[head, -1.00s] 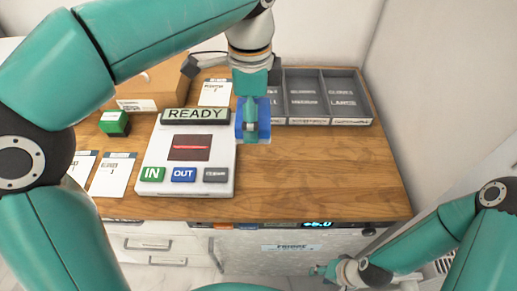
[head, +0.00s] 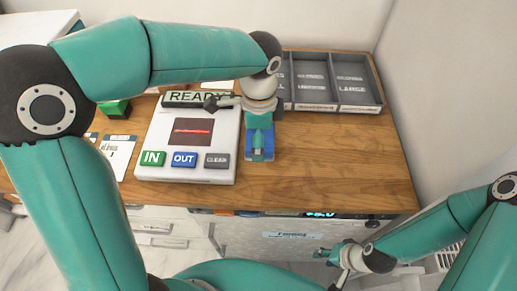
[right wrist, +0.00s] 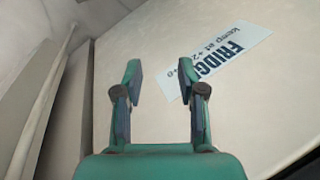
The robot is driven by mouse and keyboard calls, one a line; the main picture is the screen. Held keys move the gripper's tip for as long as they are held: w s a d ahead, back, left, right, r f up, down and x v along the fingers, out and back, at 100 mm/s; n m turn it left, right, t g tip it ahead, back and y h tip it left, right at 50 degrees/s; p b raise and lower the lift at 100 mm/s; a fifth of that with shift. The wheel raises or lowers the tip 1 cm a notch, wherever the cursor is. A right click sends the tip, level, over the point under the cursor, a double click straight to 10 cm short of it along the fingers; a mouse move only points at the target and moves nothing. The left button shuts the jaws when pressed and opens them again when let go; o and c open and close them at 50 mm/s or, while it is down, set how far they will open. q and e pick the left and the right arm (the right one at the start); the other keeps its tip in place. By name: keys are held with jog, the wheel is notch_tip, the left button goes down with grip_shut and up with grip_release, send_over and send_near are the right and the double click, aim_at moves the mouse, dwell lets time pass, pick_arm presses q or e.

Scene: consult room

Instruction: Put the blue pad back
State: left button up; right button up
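The blue pad (head: 249,154) is just right of the READY device in the head view, over the wooden counter top, partly covered by my gripper. My left gripper (head: 258,153) points down over it and appears shut on it; the fingers hide the contact. I cannot tell whether the pad touches the counter. My right gripper (head: 334,262) is low at the right, in front of the fridge front. In the right wrist view (right wrist: 163,85) its fingers are apart with nothing between them.
The white READY device (head: 187,143) has IN, OUT and CLEAR buttons. A grey divided tray (head: 336,106) with size labels stands at the back right. A green box (head: 114,110) and white cards (head: 120,153) lie left. The counter's right part (head: 345,160) is clear.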

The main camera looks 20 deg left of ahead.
pick_arm(q)
jog(key=shift+f, duration=2.75)
jog(key=o, duration=0.8)
jog(key=shift+f, duration=0.1)
notch_tip(320, 180, up, 11)
jog(key=shift+f, duration=0.1)
jog(key=shift+r, duration=0.75)
jog(key=shift+s+f, duration=0.1)
